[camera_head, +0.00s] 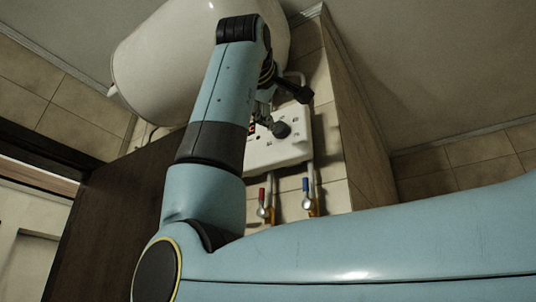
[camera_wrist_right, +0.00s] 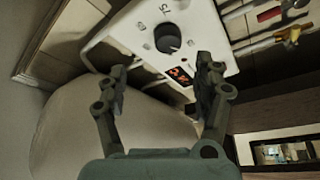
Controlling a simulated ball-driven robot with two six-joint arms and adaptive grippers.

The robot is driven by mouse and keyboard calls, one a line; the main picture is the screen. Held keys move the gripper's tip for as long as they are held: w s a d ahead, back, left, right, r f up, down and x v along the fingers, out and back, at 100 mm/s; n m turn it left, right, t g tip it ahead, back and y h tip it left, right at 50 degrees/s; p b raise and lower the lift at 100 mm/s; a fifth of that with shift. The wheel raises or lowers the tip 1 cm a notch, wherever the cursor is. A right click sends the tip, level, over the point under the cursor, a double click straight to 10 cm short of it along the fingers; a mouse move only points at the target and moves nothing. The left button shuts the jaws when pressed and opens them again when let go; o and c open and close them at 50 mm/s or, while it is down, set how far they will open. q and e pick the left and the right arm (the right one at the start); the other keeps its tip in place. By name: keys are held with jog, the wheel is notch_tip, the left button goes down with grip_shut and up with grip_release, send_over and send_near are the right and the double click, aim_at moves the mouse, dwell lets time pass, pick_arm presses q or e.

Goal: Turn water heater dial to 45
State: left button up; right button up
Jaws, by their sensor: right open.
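The water heater dial (camera_head: 282,130) is a dark round knob on a white control panel (camera_head: 262,157) below the tank. In the right wrist view the dial (camera_wrist_right: 168,38) sits above a small lit red display (camera_wrist_right: 180,77), whose digits I cannot read. A "75" marking shows on the panel by the dial. My right gripper (camera_wrist_right: 162,72) is open, one finger on each side of the view. The dial appears beyond the fingertips, not clasped between them. In the head view the right gripper (camera_head: 264,120) is partly hidden by my arm. My left gripper is not in view.
The white heater tank (camera_head: 165,62) hangs above the panel, partly behind my arm. Pipes with a red-handled valve (camera_head: 263,198) and a blue-handled valve (camera_head: 306,197) run below the panel. A tiled wall edge (camera_head: 350,120) stands close to its right. A dark door (camera_head: 110,225) is at left.

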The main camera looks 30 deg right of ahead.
aim_at(279, 126)
jog(key=p+x, duration=0.3)
jog(key=x, duration=0.4)
jog(key=shift+w+d, duration=0.1)
jog(key=shift+w, duration=0.15)
jog(key=w, duration=0.2)
jog(key=w+d+p, duration=0.1)
jog(key=shift+w+d+f, duration=0.1)
jog(key=shift+w+f, duration=0.15)
jog(key=shift+w, duration=0.1)
jog(key=shift+s+r, duration=0.2)
jog(key=shift+s, duration=0.65)
jog(key=c, duration=0.7)
jog(key=shift+c, duration=1)
jog(key=shift+r, duration=0.1)
jog(key=shift+c, duration=1.2)
jog(key=shift+w+r, duration=0.1)
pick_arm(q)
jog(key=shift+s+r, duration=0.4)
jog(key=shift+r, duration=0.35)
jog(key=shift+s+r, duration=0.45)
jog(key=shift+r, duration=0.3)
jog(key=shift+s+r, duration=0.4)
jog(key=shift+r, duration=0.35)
